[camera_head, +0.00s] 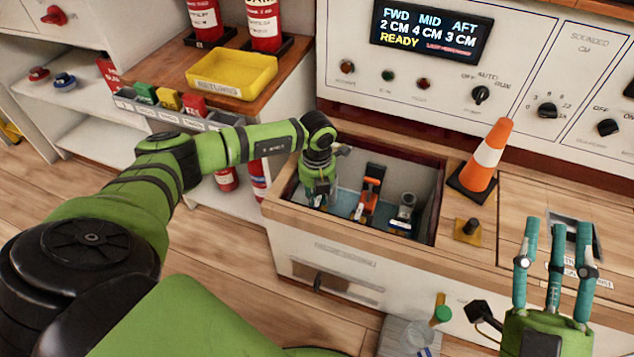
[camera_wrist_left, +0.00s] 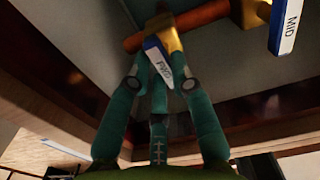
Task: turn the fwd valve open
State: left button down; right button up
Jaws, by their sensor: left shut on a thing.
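In the left wrist view, the fwd valve shows as a blue-and-white tagged handle (camera_wrist_left: 158,62) marked FWD, below an orange pipe (camera_wrist_left: 182,30) and brass body. My left gripper (camera_wrist_left: 157,78) is shut on this handle, its teal fingers around it. In the head view, my left gripper (camera_head: 319,196) reaches down into the left end of an open recess and hides the fwd valve. Whether the handle has turned cannot be told. My right gripper (camera_head: 553,250) is open and empty at the lower right, fingers pointing up and spread.
The MID handle (camera_wrist_left: 286,27) is to the right of the fwd valve. An orange fitting (camera_head: 369,190) and a grey fitting (camera_head: 404,214) stand in the recess. Wooden walls (camera_head: 435,244) enclose it. A traffic cone (camera_head: 488,155) stands right. The display (camera_head: 432,32) reads FWD 2 CM, READY.

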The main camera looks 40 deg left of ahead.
pick_arm(q)
jog(key=shift+m, duration=0.4)
jog(key=c, duration=1.1)
grip_release()
notch_tip(320, 180, up, 12)
